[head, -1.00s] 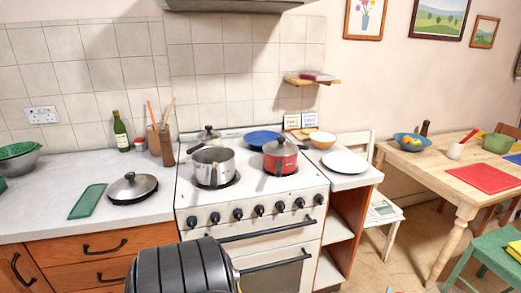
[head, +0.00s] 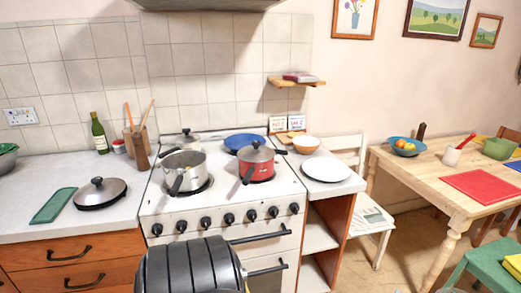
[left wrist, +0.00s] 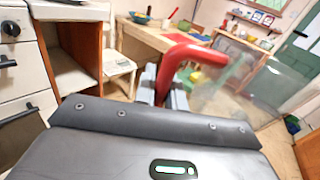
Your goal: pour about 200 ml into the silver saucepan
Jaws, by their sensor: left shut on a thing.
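The silver saucepan (head: 186,160) stands open on the left front of the white stove, its dark handle pointing to the front. I cannot see what is inside it. In the left wrist view my left gripper (left wrist: 163,98) is shut on the red handle (left wrist: 195,52) of a clear vessel (left wrist: 238,82), which looks like a jug. The vessel is blurred and see-through, and I cannot tell its level of liquid. In the head view the left gripper and the vessel are hidden or out of frame. My right gripper is in neither view.
A white plate (head: 326,169) and a bowl (head: 306,144) are on the right counter.

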